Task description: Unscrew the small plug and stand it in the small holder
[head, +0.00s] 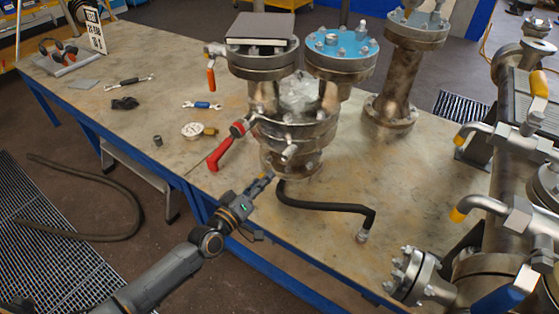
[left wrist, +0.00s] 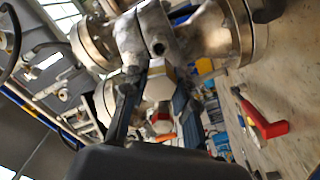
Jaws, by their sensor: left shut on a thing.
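My left gripper (head: 265,181) is at the front of the flanged vessel (head: 283,128), beside its lower flange. In the left wrist view its two fingers (left wrist: 157,108) are closed around a small pale piece (left wrist: 157,88), which seems to be the small plug. A dark round hole (left wrist: 158,47) shows in the metal body just beyond the fingertips. A small grey cup-like piece (head: 157,140) stands on the table at left, possibly the small holder. My right gripper is not in view.
A red-handled valve (head: 226,148) sticks out left of the vessel. A black hose (head: 325,205) lies to its right. A round gauge (head: 192,130), wrenches (head: 130,82) and a black rag-like item (head: 125,103) lie on the table (head: 110,65). The table's left front is fairly clear.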

